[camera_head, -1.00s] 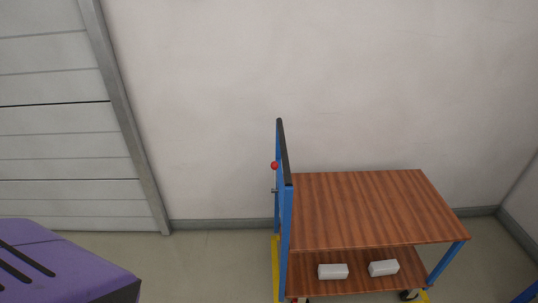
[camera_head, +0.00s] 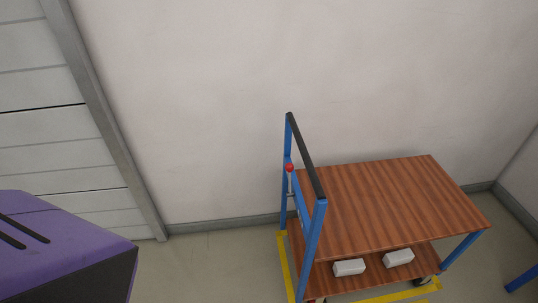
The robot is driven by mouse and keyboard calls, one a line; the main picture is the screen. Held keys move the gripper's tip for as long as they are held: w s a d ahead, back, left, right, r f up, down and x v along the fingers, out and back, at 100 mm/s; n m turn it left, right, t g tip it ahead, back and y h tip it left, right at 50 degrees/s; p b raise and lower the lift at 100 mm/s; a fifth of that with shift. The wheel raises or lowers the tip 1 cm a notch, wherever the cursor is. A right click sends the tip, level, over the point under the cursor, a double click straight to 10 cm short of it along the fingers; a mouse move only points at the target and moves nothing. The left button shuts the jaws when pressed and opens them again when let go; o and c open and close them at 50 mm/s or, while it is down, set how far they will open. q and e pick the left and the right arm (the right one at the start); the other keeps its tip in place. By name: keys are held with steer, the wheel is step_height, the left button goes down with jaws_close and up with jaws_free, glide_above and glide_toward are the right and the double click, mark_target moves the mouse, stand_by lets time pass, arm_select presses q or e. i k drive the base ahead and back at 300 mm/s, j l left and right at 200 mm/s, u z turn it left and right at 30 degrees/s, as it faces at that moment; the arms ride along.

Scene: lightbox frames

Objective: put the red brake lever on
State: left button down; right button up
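The brake lever (camera_head: 290,180) has a round red knob (camera_head: 289,167) on top. It stands upright at the left end of a blue-framed cart, beside the cart's push handle (camera_head: 308,155), which has a black top bar. A thin grey rod runs down from the knob, and its lower end is hard to make out. Neither of my grippers shows in the head view.
The cart has a brown wooden top shelf (camera_head: 395,203) and a lower shelf with two white boxes (camera_head: 349,267) (camera_head: 398,257). Yellow tape (camera_head: 285,268) marks the floor around it. A purple and black object (camera_head: 65,250) fills the lower left. A wall stands behind.

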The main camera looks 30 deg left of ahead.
mark_target(289, 166)
steer(key=i+j, duration=0.1)
steer(key=j, duration=0.7)
steer(key=i+j, duration=0.15)
steer(key=j, duration=0.25)
steer(key=i+j, duration=0.1)
steer(key=j, duration=0.3)
